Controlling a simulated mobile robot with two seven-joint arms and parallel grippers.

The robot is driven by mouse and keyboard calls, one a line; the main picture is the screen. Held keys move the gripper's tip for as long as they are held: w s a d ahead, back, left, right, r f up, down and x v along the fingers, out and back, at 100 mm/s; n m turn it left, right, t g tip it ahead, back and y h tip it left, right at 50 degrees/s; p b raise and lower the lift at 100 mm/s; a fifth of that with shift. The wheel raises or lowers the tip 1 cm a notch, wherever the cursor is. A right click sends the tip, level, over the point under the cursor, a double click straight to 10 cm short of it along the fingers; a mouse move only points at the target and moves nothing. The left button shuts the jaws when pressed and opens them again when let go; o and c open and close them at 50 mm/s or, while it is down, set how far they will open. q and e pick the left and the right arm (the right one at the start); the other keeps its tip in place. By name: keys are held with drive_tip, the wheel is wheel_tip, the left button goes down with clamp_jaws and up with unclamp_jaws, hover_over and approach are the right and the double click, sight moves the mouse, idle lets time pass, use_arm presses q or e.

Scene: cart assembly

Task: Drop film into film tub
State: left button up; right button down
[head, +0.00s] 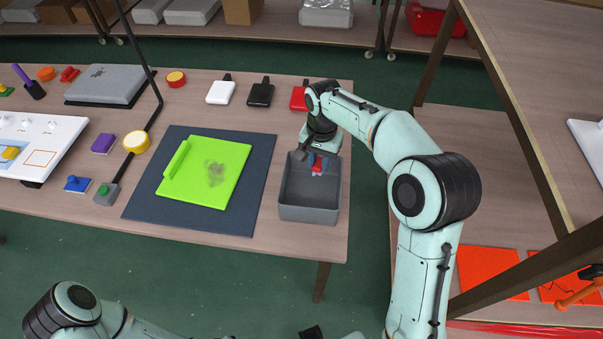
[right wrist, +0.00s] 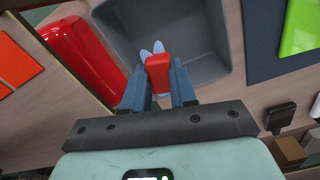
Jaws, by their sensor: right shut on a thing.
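The film tub, a grey open box (head: 310,213), stands at the right end of the table. It also shows in the right wrist view (right wrist: 205,62). My right gripper (head: 318,160) is over the tub's far part, pointing down. Its fingers (right wrist: 158,88) are shut on a small red piece (right wrist: 158,72). Two pale bluish, rounded tips stick out beyond the red piece; I take this held thing to be the film. How high it hangs above the tub floor is hard to tell. My left arm is at the bottom left, and its fingers cannot be made out.
A bright green board (head: 205,172) lies on a dark mat (head: 245,205) left of the tub. Red (head: 298,98), black (head: 260,94) and white (head: 220,92) small items stand behind. A lamp-like pole (head: 158,95) rises further left. The table's right edge is close to the tub.

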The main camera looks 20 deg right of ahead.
drive_tip(key=shift+s+f+b, duration=0.1)
drive_tip(key=shift+f+b, duration=0.25)
drive_tip(key=shift+f, duration=0.2)
use_arm(q)
drive_tip(key=s+f+b, duration=0.1)
drive_tip(key=f+b, duration=0.1)
drive_tip(key=f, duration=0.1)
drive_tip(key=s+f+b, duration=0.1)
drive_tip(key=shift+s+f, duration=0.25)
drive_tip(key=shift+s, duration=0.05)
use_arm(e)
wheel_tip(320, 180, down, 5)
drive_tip(key=shift+r, duration=0.15)
drive_tip(key=c, duration=0.8)
unclamp_jaws()
wheel_tip(320, 180, up, 13)
drive_tip(key=p, duration=0.2)
drive_tip(key=shift+r+p, duration=0.2)
drive_tip(key=shift+p, duration=0.1)
use_arm(q)
drive_tip(key=r, duration=0.1)
drive_tip(key=w+r, duration=0.1)
drive_tip(key=r, duration=0.1)
drive_tip(key=shift+w, duration=0.3)
